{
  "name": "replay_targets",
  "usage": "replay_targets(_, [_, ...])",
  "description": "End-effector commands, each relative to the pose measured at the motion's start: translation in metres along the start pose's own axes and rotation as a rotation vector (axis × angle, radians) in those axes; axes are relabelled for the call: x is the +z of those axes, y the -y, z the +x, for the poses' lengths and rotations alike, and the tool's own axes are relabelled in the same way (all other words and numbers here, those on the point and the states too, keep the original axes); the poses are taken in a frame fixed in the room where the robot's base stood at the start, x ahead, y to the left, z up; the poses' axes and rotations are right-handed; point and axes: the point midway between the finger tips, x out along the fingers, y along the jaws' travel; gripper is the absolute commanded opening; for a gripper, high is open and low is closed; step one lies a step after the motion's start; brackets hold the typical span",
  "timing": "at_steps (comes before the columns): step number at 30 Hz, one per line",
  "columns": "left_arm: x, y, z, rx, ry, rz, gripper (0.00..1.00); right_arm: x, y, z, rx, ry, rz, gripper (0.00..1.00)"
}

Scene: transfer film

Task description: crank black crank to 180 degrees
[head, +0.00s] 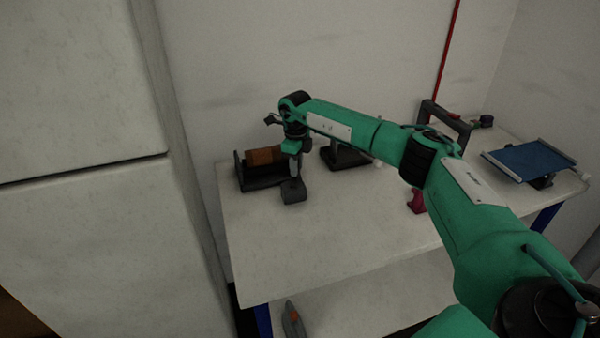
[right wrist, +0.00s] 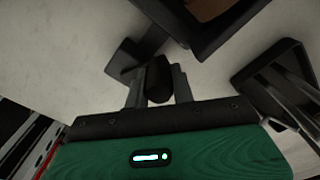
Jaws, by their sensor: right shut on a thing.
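The black crank (head: 293,190) sits at the front right of a dark holder (head: 258,178) that carries a brown roll (head: 264,156), at the left of the table. My right gripper (head: 294,170) points down at the crank from above. In the right wrist view the crank's dark round handle (right wrist: 158,80) is between the two fingers of my right gripper (right wrist: 157,88), which are shut on it. The crank's block-shaped end (right wrist: 124,62) shows just beyond the fingers. The roll is partly visible at the top of that view. My left gripper is not in view.
The white table (head: 340,225) has free room at its front. A second dark device (head: 345,156) stands right of the holder. A tall pale cabinet (head: 90,90) is at left.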

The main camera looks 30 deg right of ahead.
Motion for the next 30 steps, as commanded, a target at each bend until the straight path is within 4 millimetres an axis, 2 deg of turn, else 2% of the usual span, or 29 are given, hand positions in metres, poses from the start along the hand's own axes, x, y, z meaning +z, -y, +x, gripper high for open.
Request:
replay_targets(3, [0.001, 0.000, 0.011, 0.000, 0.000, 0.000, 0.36, 0.005, -0.001, 0.002, -0.001, 0.002, -0.103, 0.02])
replay_targets(15, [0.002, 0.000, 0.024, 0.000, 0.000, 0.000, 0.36, 0.015, -0.005, 0.000, -0.002, 0.002, -0.359, 0.02])
replay_targets(30, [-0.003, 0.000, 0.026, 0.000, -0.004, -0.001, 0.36, 0.018, -0.007, -0.001, -0.001, 0.001, -0.436, 0.02])
